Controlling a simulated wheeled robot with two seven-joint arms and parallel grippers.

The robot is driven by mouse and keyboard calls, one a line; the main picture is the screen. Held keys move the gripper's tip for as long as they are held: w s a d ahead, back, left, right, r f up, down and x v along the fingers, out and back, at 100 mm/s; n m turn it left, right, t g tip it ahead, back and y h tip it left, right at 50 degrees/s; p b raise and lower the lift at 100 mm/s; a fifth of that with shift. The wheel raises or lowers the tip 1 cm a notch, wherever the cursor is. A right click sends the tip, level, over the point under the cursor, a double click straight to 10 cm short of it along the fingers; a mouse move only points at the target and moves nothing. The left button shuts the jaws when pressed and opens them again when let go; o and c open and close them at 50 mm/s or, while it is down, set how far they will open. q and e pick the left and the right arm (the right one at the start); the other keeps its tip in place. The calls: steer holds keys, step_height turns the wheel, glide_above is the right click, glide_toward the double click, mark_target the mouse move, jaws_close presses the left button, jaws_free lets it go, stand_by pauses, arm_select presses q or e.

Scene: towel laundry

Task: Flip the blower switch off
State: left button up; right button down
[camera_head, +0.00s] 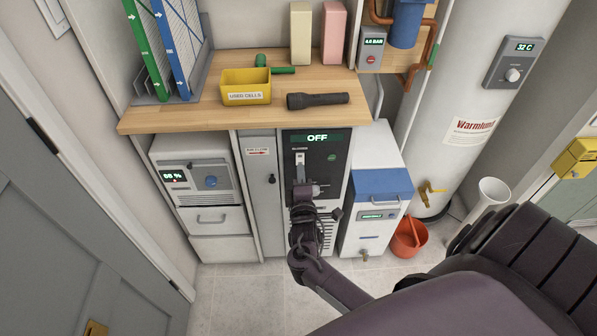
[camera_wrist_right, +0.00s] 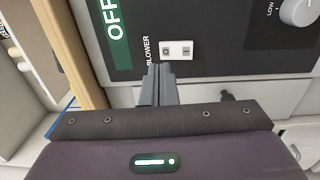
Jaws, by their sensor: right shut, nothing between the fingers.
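The blower switch (camera_head: 300,158) is a small white plate on the black control panel (camera_head: 331,178) under the workbench. It also shows in the right wrist view (camera_wrist_right: 177,50), beside the word BLOWER. The green display (camera_head: 317,137) above it reads OFF, and part of it shows in the right wrist view (camera_wrist_right: 114,33). My right gripper (camera_head: 301,182) is shut and empty, just below the switch in the head view. In the right wrist view its closed fingertips (camera_wrist_right: 158,70) are close to the plate's lower left. I cannot tell whether they touch the panel. My left gripper is out of view.
A grey knob (camera_wrist_right: 299,11) marked LOW is on the same panel. The wooden bench (camera_head: 200,116) overhangs above, with a yellow tray (camera_head: 246,96) and a black flashlight (camera_head: 318,100). A blue-topped white unit (camera_head: 382,184) stands right of the panel.

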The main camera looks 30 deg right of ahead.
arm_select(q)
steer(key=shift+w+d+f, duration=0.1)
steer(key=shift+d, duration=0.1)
arm_select(e)
steer(key=v, duration=0.9)
steer(key=shift+s+a+r, duration=0.15)
steer(key=shift+s+r, duration=0.05)
steer(key=shift+r, duration=0.35)
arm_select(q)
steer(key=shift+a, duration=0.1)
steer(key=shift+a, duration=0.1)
